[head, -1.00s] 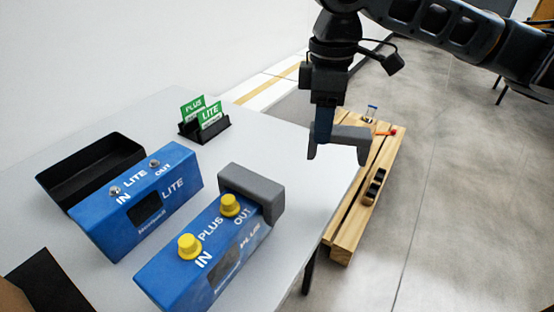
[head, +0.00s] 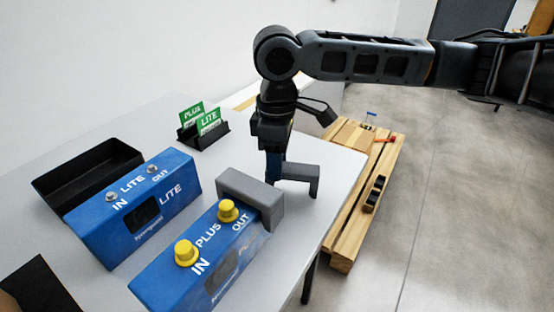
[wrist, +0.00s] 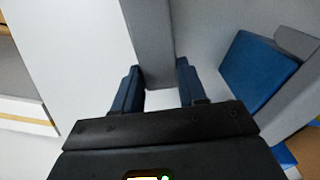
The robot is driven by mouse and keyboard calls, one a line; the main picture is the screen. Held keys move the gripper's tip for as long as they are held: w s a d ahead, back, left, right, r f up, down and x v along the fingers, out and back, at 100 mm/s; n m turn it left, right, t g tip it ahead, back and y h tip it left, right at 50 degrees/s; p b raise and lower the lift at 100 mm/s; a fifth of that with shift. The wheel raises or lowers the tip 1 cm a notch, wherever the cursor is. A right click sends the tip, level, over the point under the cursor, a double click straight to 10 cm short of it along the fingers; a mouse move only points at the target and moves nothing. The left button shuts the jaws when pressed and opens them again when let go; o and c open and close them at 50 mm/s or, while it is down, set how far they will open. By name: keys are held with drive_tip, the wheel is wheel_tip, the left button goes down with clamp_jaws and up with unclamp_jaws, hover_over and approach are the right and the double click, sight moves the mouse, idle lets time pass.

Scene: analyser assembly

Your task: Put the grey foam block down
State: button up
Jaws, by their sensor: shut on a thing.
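My gripper (head: 273,168) is shut on the grey foam block (head: 308,178), an angular piece with a downturned end at the right. It is low over the right part of the white table (head: 318,218); I cannot tell whether it touches the top. In the wrist view the grey block (wrist: 151,40) runs between the two blue fingers (wrist: 158,85). A second grey foam block (head: 238,187) sits around the far end of the blue PLUS box (head: 222,250), just left of the held one.
The blue LITE box (head: 138,208), a black tray (head: 92,172) and a black holder with green cards (head: 204,135) stand to the left. A wooden pallet (head: 352,225) with small items is beyond the table's right edge. The table's right front is clear.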

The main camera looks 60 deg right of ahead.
drive_tip(key=shift+f, duration=0.15)
drive_tip(key=o, duration=1.1)
drive_tip(key=shift+c, duration=0.2)
wheel_tip(320, 180, up, 12)
drive_tip(key=p, duration=0.1)
drive_tip(key=shift+r, duration=0.2)
